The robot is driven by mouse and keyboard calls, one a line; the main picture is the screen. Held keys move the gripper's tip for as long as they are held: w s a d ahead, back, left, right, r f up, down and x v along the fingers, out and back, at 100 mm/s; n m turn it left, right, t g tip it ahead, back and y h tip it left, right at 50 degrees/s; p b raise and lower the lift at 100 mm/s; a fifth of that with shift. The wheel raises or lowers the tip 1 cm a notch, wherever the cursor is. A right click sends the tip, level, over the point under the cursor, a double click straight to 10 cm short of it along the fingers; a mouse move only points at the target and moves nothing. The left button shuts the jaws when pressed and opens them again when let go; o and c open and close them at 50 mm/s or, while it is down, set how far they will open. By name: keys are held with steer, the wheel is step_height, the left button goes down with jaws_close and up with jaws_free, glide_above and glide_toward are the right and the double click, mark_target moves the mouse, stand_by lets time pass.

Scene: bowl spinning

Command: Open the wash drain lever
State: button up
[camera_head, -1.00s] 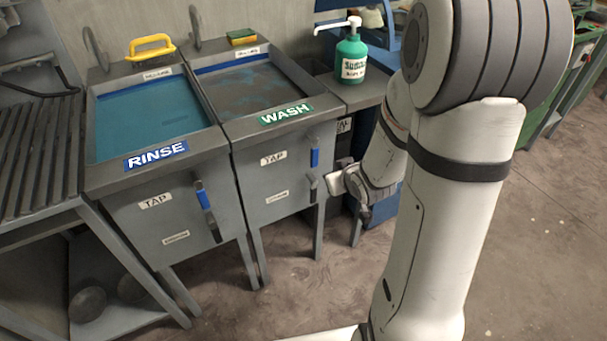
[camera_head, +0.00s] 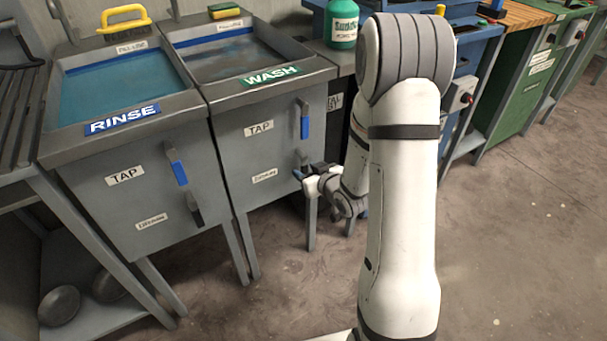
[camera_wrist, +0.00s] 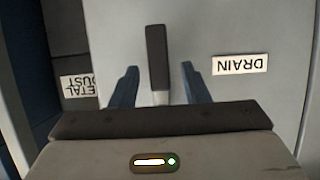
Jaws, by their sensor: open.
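The wash sink's drain lever is a dark upright handle in the wrist view (camera_wrist: 157,55), beside a white DRAIN label (camera_wrist: 240,64) that appears upside down. In the head view the drain lever (camera_head: 301,157) is small, low on the right of the wash front. My gripper (camera_wrist: 158,82) is open, with one blue finger on each side of the lever. I cannot tell whether either finger touches it. In the head view my gripper (camera_head: 301,173) is close to the sink front. The wash tap lever (camera_head: 304,120), with a blue end, hangs above it.
The rinse sink (camera_head: 110,92) stands to the left, with its own tap lever (camera_head: 177,167) and drain lever (camera_head: 194,208). A green soap bottle (camera_head: 342,25) stands right of the wash sink. Sink legs stand below my gripper. The floor at right is clear.

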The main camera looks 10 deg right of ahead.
steer(key=shift+x, duration=0.9)
steer(key=shift+c, duration=0.3)
jaws_close()
